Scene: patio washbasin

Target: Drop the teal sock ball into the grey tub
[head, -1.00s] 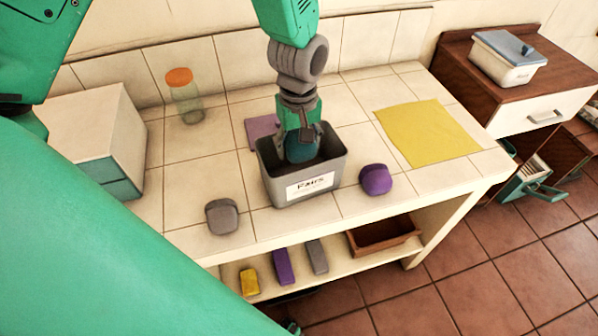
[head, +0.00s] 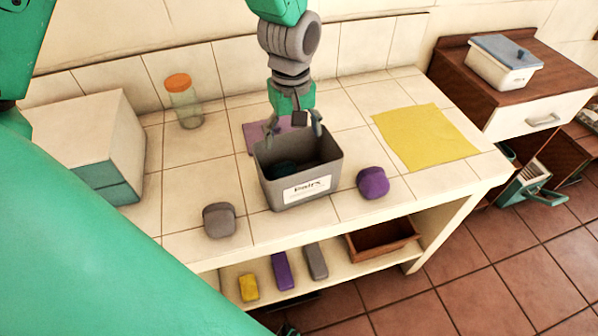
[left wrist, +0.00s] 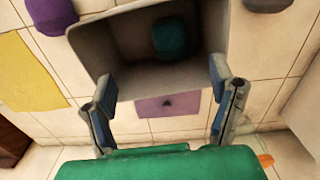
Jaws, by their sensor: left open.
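The grey tub (head: 326,176), labelled "Pairs", stands on the tiled counter. The teal sock ball (head: 284,171) lies inside it, partly hidden by the tub's wall in the head view. In the left wrist view the teal sock ball (left wrist: 171,38) rests on the floor of the grey tub (left wrist: 108,45). My left gripper (head: 294,132) is open and empty, above the tub's back rim. In the left wrist view its fingers (left wrist: 163,88) are spread wide apart with nothing between them. My right gripper is not in view.
A purple sock ball (head: 372,183) sits right of the tub and a grey one (head: 220,220) to its left. A yellow cloth (head: 425,138), a jar with an orange lid (head: 183,100) and a white box (head: 92,140) are on the counter. Several items fill the lower shelf.

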